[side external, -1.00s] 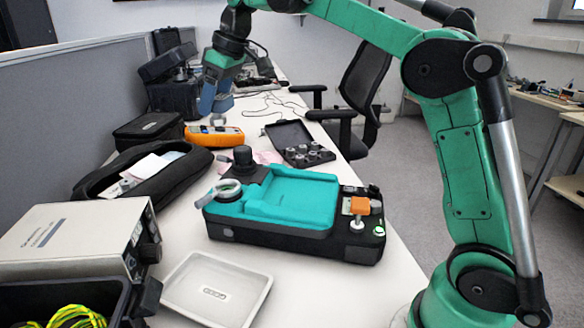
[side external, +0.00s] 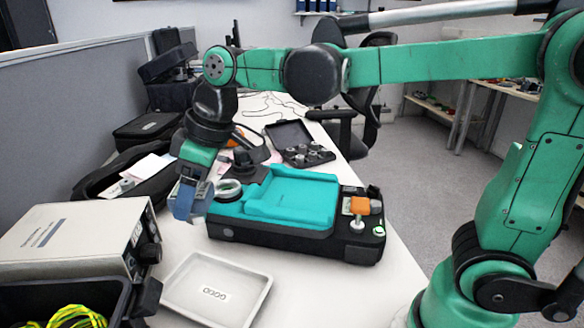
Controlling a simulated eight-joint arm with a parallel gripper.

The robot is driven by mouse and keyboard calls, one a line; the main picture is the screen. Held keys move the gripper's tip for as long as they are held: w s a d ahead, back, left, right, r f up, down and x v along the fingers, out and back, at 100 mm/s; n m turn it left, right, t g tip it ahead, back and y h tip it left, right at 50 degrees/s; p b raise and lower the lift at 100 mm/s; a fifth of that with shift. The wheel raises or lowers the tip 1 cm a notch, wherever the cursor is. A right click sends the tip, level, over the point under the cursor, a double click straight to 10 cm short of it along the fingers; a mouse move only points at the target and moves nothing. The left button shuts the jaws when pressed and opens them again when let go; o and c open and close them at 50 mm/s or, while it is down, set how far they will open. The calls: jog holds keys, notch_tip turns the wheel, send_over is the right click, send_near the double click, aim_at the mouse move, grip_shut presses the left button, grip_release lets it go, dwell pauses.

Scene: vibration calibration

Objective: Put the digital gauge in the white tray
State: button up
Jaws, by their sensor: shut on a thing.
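My gripper (side external: 184,212) points down beside the left end of the black case with the turquoise insert, above and behind the white tray.
The black case with its turquoise insert (side external: 290,195) stands right of my gripper. A grey instrument box (side external: 75,240) and a black bin with yellow-green cable (side external: 78,316) stand at left. A black pouch (side external: 165,182) lies behind my gripper. An open box of small parts (side external: 300,150) is farther back.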

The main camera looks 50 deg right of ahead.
notch_tip(320, 180, down, 16)
jog(key=shift+f, duration=0.1)
dwell(0.5)
jog(key=o, duration=1.4)
jog(key=v, duration=1.2)
jog(key=s+d+m+t+h, duration=0.2)
jog(key=s+d+m+t, duration=0.1)
jog(key=d+m, duration=0.4)
jog(key=shift+s+d+m+t+h, duration=0.3)
jog(key=shift+s+h, duration=0.1)
jog(key=shift+s, duration=0.15)
jog(key=shift+a+f, duration=0.1)
